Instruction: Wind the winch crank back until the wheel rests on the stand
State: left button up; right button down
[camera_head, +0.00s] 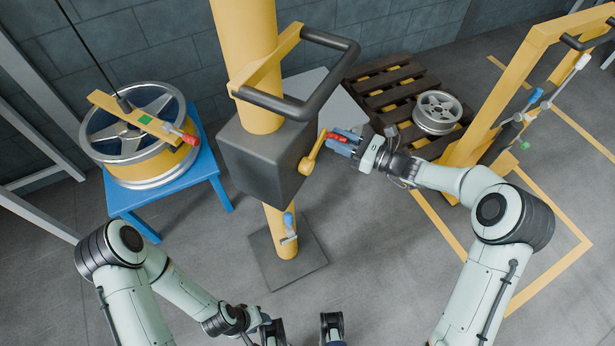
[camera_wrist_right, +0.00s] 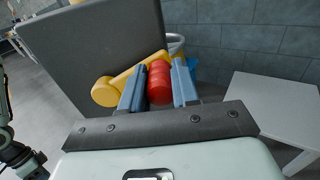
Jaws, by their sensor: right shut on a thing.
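The winch is a dark grey box (camera_head: 262,165) on a yellow post (camera_head: 247,50). Its yellow crank arm (camera_head: 315,150) points up and right from the box's right side. My right gripper (camera_head: 345,143) is shut on the red crank handle (camera_wrist_right: 159,84), its blue fingers on either side. The silver and yellow wheel (camera_head: 150,165) is over the blue stand (camera_head: 190,190), under a yellow bar (camera_head: 135,117) hung from a cable. No clear gap shows, but I cannot tell if it touches. My left arm's wrist (camera_head: 235,320) is low; its fingertips are not clear.
A black tubular handle (camera_head: 300,108) juts from the post above the winch. A smaller wheel (camera_head: 437,112) lies on a dark pallet (camera_head: 385,82). A yellow frame (camera_head: 500,85) stands at right. A grey table (camera_wrist_right: 270,115) is behind the winch. Front floor is clear.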

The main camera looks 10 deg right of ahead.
jog(key=shift+s+a+f, duration=0.15)
jog(key=shift+a, duration=0.05)
jog(key=s+r, duration=0.1)
jog(key=s+a+r+p, duration=0.1)
jog(key=s+a+r, duration=0.1)
jog(key=r, duration=0.1)
jog(key=shift+r+p, duration=0.1)
jog(key=shift+p, duration=0.3)
jog(key=shift+s+a+r+b, duration=0.25)
jog(key=shift+s+a, duration=0.2)
jog(key=shift+s, duration=0.2)
jog(key=shift+s+a+r+b, duration=0.2)
jog(key=shift+s+a, duration=0.2)
jog(key=shift+s, duration=0.2)
jog(key=c, duration=1.3)
grip_release()
jog(key=shift+s+a, duration=0.2)
jog(key=shift+s, duration=0.1)
jog(key=o, duration=0.3)
jog(key=shift+w+r, duration=0.1)
jog(key=shift+w+d, duration=0.1)
jog(key=shift+w, duration=0.05)
